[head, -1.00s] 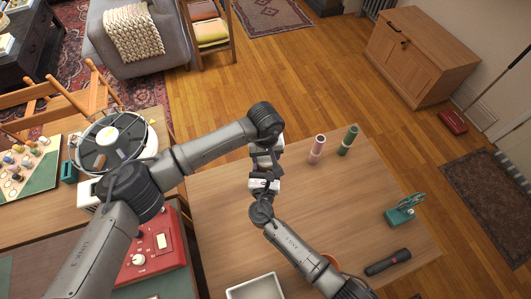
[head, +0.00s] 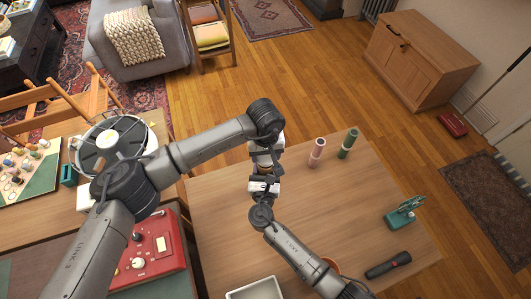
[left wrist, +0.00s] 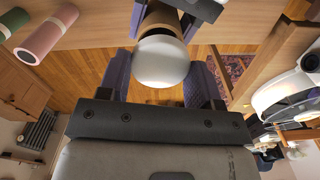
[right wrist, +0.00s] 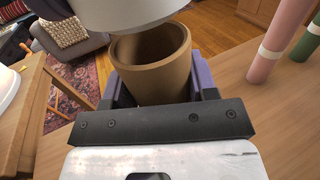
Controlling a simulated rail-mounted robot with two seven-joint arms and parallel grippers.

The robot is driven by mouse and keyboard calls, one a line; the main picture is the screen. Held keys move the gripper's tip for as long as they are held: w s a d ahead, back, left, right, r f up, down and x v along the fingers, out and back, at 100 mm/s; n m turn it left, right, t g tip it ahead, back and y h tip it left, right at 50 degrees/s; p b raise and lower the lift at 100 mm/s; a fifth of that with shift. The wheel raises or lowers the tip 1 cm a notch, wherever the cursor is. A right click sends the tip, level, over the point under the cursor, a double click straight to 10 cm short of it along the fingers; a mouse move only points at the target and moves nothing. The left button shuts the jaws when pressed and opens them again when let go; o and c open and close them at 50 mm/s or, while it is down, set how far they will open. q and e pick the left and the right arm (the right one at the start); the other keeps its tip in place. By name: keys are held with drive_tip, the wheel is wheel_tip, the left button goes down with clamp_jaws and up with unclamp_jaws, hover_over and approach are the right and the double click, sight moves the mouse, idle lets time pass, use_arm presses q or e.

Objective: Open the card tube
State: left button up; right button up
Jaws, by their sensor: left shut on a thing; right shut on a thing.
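The brown card tube (right wrist: 152,68) is gripped by my right gripper (head: 263,187). Its near end is open, and its hollow inside shows in the right wrist view. The pale grey-white cap (left wrist: 162,62) is between the fingers of my left gripper (head: 265,155), which is shut on it. In the right wrist view the cap (right wrist: 125,8) hangs just above the tube's open rim, apart from it on the visible side. Both grippers are over the table's left part. In the head view the arms mostly hide tube and cap.
A pink tube (head: 317,152) and a green tube (head: 347,144) stand at the table's (head: 330,225) back. A teal device (head: 402,217), a dark flashlight (head: 388,264) and a white tray (head: 254,289) are nearer. A red device (head: 155,245) lies left. The table's middle is clear.

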use_arm(q)
drive_tip(key=shift+r, duration=2)
use_arm(e)
drive_tip(key=o, duration=1.4)
drive_tip(key=shift+c, duration=0.2)
